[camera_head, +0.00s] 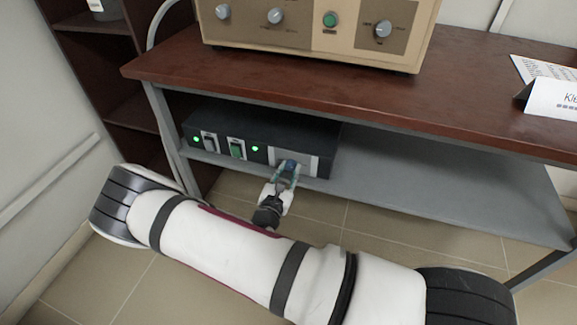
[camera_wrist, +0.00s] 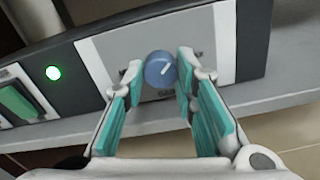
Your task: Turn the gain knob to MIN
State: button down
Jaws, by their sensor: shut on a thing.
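The gain knob (camera_wrist: 160,70) is a round blue-grey knob with a white pointer line, on a light grey plate (camera_wrist: 100,48) of a dark box (camera_head: 322,148). In the wrist view the pointer line slants toward the upper right. The plate's lettering is mostly hidden behind the knob and fingers, so I cannot read MIN. My gripper (camera_wrist: 158,78) has its teal-padded fingers on both sides of the knob, with the tips at its left and right edges. In the head view my gripper (camera_head: 287,170) reaches the plate at the box's right end, and the knob (camera_head: 290,163) shows small between the fingers.
The box has two rocker switches and lit green lamps (camera_head: 196,139) left of the plate. It stands on a grey lower shelf (camera_head: 430,188) under a brown tabletop (camera_head: 300,85). A beige instrument (camera_head: 300,20) stands above. The shelf right of the box is clear.

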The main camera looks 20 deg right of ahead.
jog(key=n+p, duration=0.2)
jog(key=n, duration=0.4)
jog(key=n+p, duration=0.1)
jog(key=n, duration=0.3)
jog(key=shift+d+f, duration=0.1)
jog(key=n, duration=0.3)
jog(key=shift+n, duration=0.3)
jog(key=n, duration=0.3)
jog(key=shift+n, duration=0.3)
jog(key=n, duration=0.3)
jog(key=shift+n, duration=0.3)
jog(key=n, duration=0.6)
jog(key=shift+n, duration=0.3)
jog(key=c, duration=1.3)
grip_release()
